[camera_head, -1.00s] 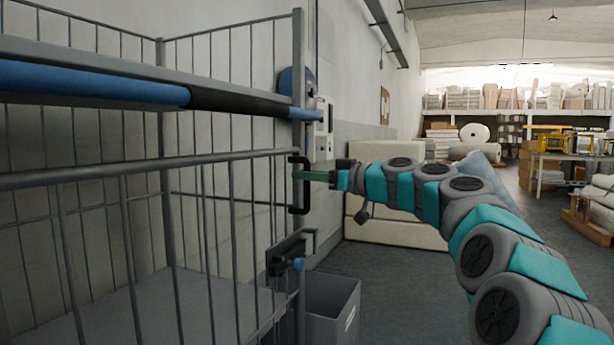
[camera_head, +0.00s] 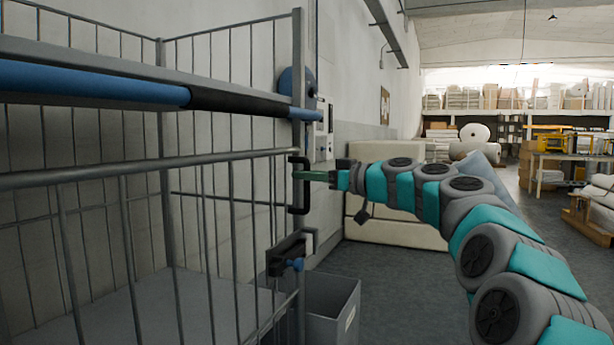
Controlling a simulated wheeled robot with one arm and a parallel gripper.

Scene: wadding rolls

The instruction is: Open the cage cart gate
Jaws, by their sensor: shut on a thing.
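The cage cart gate (camera_head: 150,235) is a grey frame of thin vertical bars with a top rail, on the near side of the cart. A black C-shaped handle (camera_head: 304,202) sits upright at its right end. My gripper (camera_head: 306,175) reaches in from the right, and its green fingers are shut on the handle's vertical part. A dark latch with a blue knob (camera_head: 296,265) is below the handle, near the right post. The gate's right end lies close to the cart's right post (camera_head: 298,60); I cannot tell whether there is a gap.
A blue and black bar (camera_head: 240,101) crosses above the gate. A grey bin (camera_head: 333,305) stands on the floor behind the gate's right end. Pale stacked blocks (camera_head: 385,232) stand by the wall behind my arm.

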